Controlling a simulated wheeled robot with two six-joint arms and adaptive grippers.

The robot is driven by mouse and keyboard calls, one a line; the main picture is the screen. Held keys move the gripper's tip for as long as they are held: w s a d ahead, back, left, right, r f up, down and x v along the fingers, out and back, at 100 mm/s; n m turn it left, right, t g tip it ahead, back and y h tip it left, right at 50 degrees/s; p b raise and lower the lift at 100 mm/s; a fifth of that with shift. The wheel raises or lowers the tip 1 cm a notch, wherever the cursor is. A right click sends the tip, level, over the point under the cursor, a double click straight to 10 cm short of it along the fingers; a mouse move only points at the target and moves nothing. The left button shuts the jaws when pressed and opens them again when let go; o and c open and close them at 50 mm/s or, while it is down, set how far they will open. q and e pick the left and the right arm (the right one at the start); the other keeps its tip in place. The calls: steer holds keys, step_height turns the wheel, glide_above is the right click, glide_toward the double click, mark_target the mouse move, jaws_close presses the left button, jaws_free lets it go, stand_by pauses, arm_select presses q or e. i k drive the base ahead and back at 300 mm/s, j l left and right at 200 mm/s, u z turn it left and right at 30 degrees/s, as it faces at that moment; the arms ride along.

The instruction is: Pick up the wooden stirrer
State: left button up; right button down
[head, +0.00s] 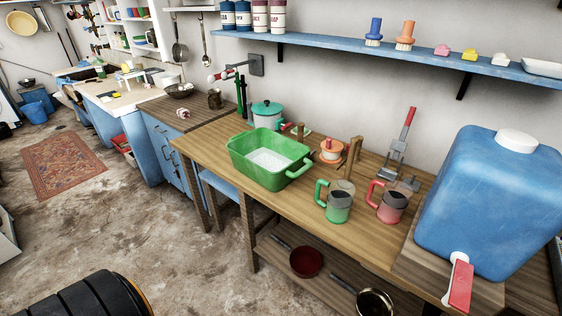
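I cannot make out a wooden stirrer for certain. An upright brown wooden piece (353,155) stands on the wooden bench (225,130), behind the green and red mugs; its lower part is partly hidden and I cannot tell if it is the stirrer or a stand. Small brown and green pieces (299,130) show between the lidded pot and the small orange pot, too small to identify. Neither of my grippers is in view.
On the bench are a green basin (241,160), a lidded pot (266,116), a small orange pot (331,149), a green mug (338,208), a red mug (391,208), a red-handled lever device (402,145) and a large blue water container (485,205). A blue shelf (330,45) hangs above.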

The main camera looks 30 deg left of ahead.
mark_target(354, 140)
steer(key=i+j+z, duration=0.2)
steer(key=j, duration=1.15)
steer(key=j+z, duration=0.2)
steer(key=j, duration=1.1)
